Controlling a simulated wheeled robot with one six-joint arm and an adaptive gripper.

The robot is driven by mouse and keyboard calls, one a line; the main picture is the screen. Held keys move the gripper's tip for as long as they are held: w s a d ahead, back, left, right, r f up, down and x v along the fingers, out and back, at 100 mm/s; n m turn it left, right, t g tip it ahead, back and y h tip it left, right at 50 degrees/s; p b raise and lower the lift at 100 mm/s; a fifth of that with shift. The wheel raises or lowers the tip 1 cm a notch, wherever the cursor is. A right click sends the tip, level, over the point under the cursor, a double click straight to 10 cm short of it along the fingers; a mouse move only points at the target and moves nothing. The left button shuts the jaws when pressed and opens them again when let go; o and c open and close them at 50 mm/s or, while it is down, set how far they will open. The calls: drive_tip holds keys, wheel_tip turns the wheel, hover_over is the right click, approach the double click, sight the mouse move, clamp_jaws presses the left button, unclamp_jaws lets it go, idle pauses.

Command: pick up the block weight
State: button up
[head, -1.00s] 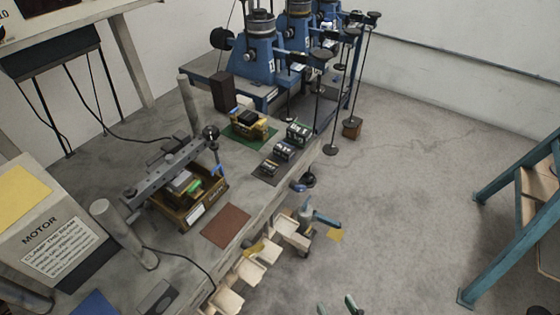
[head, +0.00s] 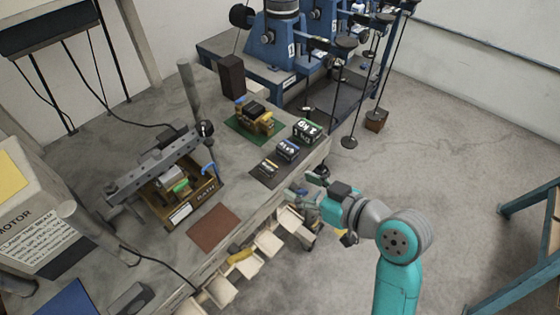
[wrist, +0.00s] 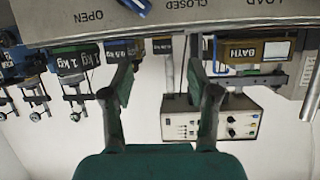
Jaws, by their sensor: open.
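Block weights stand in a row on a dark mat (head: 258,180) near the bench's front edge. The largest is a dark green block marked 1 kg (head: 307,131); a blue-banded middle block (head: 288,150) and a small block (head: 268,168) stand beside it. In the wrist view the 1 kg block (wrist: 70,62) is left of my fingers, the middle block (wrist: 117,50) is partly behind the left finger, and the small block (wrist: 162,46) lies between them. My gripper (head: 311,184) is open and empty by the bench edge, in front of the row; its fingers also show in the wrist view (wrist: 165,95).
A wooden box marked BATH (head: 207,192) and a brown mat (head: 214,228) are on the bench to the left. A yellow device on a green mat (head: 254,122) stands behind the weights. Pale trays (head: 268,240) stick out below the front edge. Blue machines (head: 282,48) stand at the back.

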sight(270, 168)
drive_tip(key=shift+n+g, duration=0.5)
drive_tip(key=shift+n, duration=0.2)
drive_tip(key=w+a, duration=0.3)
drive_tip(key=w, duration=0.1)
drive_tip(key=shift+w+a+r, duration=0.1)
drive_tip(key=shift+a, duration=0.3)
drive_tip(key=shift+s+a+x, duration=0.1)
drive_tip(key=shift+x, duration=1.3)
drive_tip(key=shift+s+a+x, duration=0.15)
drive_tip(key=shift+x, duration=1.2)
drive_tip(key=shift+r+y, duration=0.15)
drive_tip(key=shift+y, duration=0.15)
clamp_jaws()
